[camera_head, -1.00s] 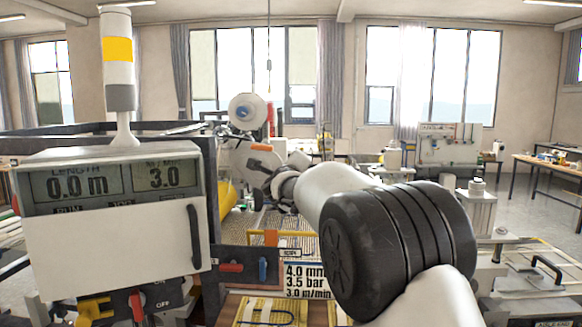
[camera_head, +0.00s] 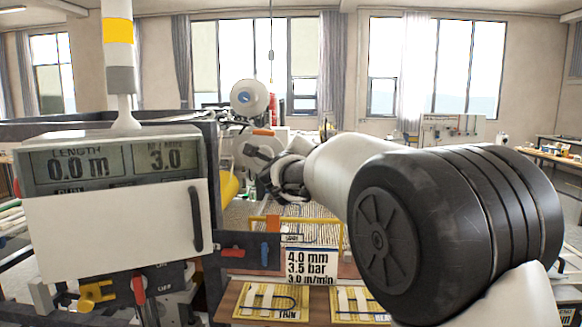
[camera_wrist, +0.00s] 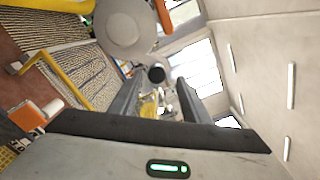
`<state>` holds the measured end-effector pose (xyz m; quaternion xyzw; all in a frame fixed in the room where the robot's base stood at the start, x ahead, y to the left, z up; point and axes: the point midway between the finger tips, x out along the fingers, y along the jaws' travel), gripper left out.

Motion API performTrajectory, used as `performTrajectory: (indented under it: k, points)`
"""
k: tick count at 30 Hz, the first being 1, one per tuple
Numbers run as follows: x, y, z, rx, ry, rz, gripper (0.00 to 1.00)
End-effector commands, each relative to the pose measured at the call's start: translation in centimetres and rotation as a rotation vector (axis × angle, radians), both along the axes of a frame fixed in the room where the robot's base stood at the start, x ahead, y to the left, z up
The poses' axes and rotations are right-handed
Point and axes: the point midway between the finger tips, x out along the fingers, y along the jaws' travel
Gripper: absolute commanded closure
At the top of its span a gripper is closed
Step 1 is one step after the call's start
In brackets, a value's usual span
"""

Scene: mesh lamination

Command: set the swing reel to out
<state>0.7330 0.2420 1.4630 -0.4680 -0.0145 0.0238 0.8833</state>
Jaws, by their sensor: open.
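In the head view a white round reel (camera_head: 249,97) with a bluish centre stands behind the machine. I cannot tell for sure that it is the swing reel, and no "out" mark is readable. A dark round knob end (camera_wrist: 156,73) shows between the fingertips, with small blurred things beyond. A large grey disc (camera_wrist: 122,30) is at the top, with an orange bar (camera_wrist: 163,14) beside it.
A control box (camera_head: 110,230) with a length display stands at left. A yellow rail (camera_wrist: 50,75) borders a ribbed mesh bed (camera_wrist: 65,50) in the wrist view.

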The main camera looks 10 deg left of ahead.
Motion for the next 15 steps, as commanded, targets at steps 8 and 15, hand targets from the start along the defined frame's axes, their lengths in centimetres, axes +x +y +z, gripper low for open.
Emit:
performTrajectory:
  k: [8, 15]
  points:
    - [-7.0, -0.4, -0.1, 0.001, -0.003, 0.001, 0.57]
    - [-10.9, -0.6, 0.1, 0.001, -0.003, -0.001, 0.57]
